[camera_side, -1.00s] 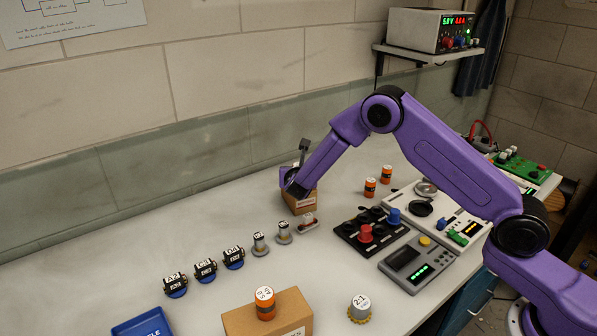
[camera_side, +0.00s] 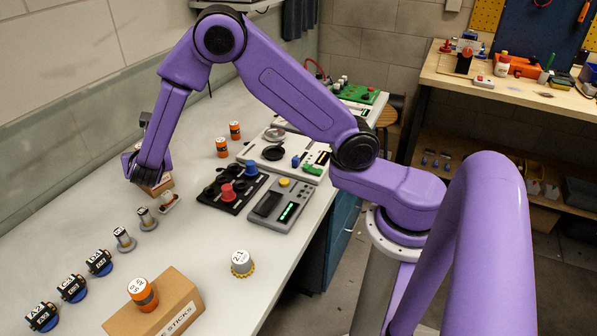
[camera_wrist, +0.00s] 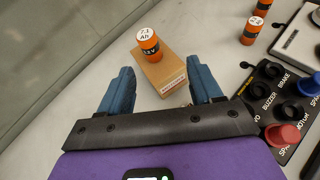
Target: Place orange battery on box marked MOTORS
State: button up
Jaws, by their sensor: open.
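My gripper (camera_side: 140,168) is over a small cardboard box (camera_side: 163,187) on the bench. In the wrist view my gripper (camera_wrist: 163,82) is open, its two blue fingers apart and empty. An orange battery (camera_wrist: 149,46) with a white top and dark band appears to stand upright on the far end of this box (camera_wrist: 167,73), just beyond the fingertips. The box's label is too small to read surely. My gripper hides that battery in the side view. Another orange battery (camera_side: 143,295) stands on a larger box (camera_side: 180,304) whose label ends in STICKS.
Two more orange batteries (camera_side: 221,148) (camera_side: 235,130) stand behind the box. A black control panel (camera_side: 232,187) with knobs and a grey meter (camera_side: 283,205) lie to the right. Small motors, servos (camera_side: 72,288) and a gear motor (camera_side: 241,263) stand in front. Bare bench surrounds them.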

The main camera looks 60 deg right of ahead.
jog(key=s+d+r+m+g+y, duration=0.2)
jog(key=s+m+g+y, duration=0.2)
jog(key=s, duration=1.6)
jog(key=s+d+r+m+g+y, duration=0.1)
jog(key=s+r+m+g+y, duration=0.2)
jog(key=s, duration=1.8)
jog(key=m+g+y, duration=0.1)
jog(key=m+g, duration=0.2)
jog(key=m, duration=0.4)
jog(key=shift+d+m, duration=0.4)
